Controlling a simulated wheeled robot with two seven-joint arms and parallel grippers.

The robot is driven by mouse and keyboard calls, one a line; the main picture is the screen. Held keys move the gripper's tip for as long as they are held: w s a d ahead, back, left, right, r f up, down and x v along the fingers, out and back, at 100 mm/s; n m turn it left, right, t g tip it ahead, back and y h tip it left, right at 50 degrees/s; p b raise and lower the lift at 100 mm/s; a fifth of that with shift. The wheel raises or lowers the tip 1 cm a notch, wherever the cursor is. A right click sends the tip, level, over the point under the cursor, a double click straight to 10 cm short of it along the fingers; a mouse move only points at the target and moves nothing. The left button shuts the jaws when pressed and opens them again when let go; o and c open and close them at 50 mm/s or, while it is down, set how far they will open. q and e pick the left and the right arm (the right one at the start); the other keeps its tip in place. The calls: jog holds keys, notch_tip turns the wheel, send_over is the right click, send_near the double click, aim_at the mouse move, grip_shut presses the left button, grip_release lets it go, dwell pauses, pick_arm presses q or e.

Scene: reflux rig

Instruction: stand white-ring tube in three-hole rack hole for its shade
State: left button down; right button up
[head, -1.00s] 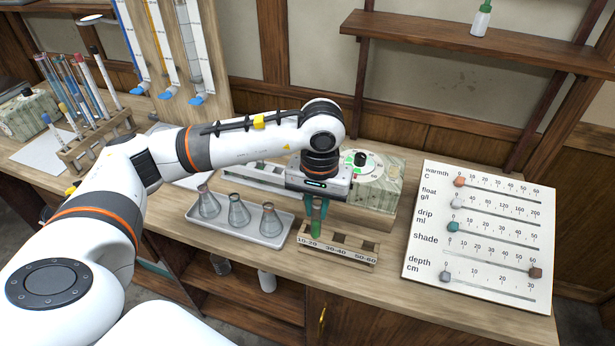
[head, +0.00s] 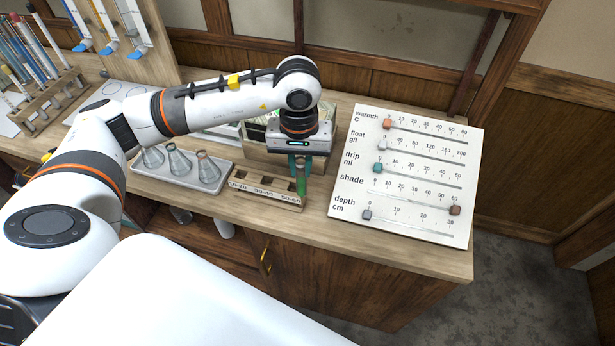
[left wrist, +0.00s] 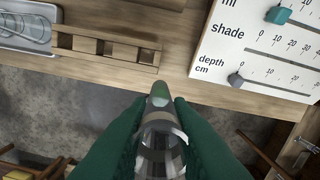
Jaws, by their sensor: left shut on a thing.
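My left gripper (head: 300,160) is shut on a glass tube with green contents (head: 301,186), which points downward. In the left wrist view the tube (left wrist: 160,130) sits between the dark green fingers (left wrist: 160,150), with a pale band around it. The three-hole wooden rack (head: 264,198) is marked 10-20, 30-40 and 50-60. In the head view the tube overlaps the rack's right end, by 50-60. In the left wrist view its tip appears right of and in front of the rack (left wrist: 105,60), apart from it. The holes look empty. My right gripper is not in view.
A board (head: 405,175) with sliders stands right of the rack; its brown shade knob (head: 455,210) is at about 60. A tray (head: 178,182) with three flasks lies left of the rack. A tube rack (head: 40,108) is at the far left. The table's front edge is close.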

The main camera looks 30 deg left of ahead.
pick_arm(q)
jog(key=w+a+n, duration=0.1)
jog(key=w+a+f+n, duration=0.1)
jog(key=w+a+n, duration=0.1)
jog(key=a, duration=0.1)
jog(key=shift+f+n+p, duration=0.3)
jog(key=shift+f+n, duration=0.1)
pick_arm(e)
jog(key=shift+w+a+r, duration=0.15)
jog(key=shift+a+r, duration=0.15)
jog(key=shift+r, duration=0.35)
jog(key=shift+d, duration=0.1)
pick_arm(q)
jog(key=shift+f, duration=0.2)
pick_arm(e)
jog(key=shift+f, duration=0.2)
pick_arm(q)
jog(key=shift+f+b, duration=1.65)
jog(key=shift+b, duration=0.45)
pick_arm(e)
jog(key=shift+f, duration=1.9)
